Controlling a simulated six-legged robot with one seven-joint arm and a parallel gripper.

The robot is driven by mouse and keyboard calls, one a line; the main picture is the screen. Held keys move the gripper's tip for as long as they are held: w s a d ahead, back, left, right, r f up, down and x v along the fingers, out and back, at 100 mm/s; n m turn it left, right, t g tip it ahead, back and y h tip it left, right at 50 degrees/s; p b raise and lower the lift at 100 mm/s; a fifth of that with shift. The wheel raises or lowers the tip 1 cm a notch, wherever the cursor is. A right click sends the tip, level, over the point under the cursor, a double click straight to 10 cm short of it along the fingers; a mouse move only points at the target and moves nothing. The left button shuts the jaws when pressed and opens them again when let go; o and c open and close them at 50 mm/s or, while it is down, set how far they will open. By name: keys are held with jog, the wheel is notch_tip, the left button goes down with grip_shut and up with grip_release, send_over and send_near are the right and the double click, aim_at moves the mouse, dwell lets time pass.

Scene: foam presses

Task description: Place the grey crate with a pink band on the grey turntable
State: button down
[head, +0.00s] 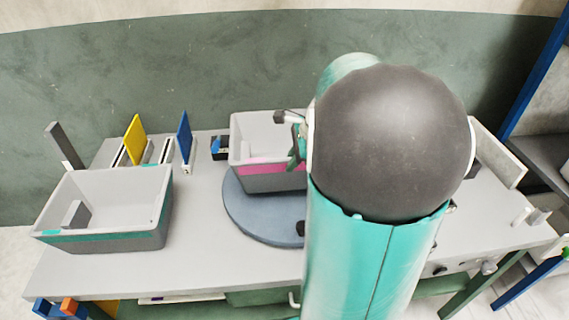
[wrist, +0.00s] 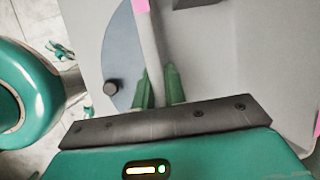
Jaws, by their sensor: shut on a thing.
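The grey crate with a pink band (head: 262,178) is over the back part of the round grey turntable (head: 262,222) in the head view. I cannot tell whether its base touches the disc. My gripper (head: 298,146) is at the crate's right side, partly hidden behind my arm. In the wrist view, the green fingers of my gripper (wrist: 160,88) are shut on the crate's wall (wrist: 150,52). The turntable (wrist: 122,62) shows to the left of that wall, with a dark knob on its edge. My arm hides the crate's right part.
Another grey crate with a teal band (head: 112,238) stands at the table's left. A yellow panel (head: 135,139) and a blue panel (head: 184,136) stand upright at the back. A small dark box (head: 219,149) is just left of the pink-banded crate. Bare table (head: 195,260) lies left of the turntable.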

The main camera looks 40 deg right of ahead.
aim_at(293, 177)
jog(key=shift+d+f, duration=0.45)
jog(key=shift+f, duration=1.5)
jog(key=c, duration=1.4)
grip_release()
jog(key=shift+f, duration=0.15)
jog(key=shift+c, duration=0.2)
jog(key=v, duration=1.2)
jog(key=s+a+n+h, duration=0.1)
jog(key=s+a+n, duration=0.2)
jog(key=a+n, duration=0.9)
jog(key=s+a+n+t+h, duration=0.1)
jog(key=s+a+n, duration=0.2)
jog(key=a+n, duration=0.9)
jog(key=a+r, duration=0.1)
jog(key=a, duration=0.4)
jog(key=shift+a, duration=0.25)
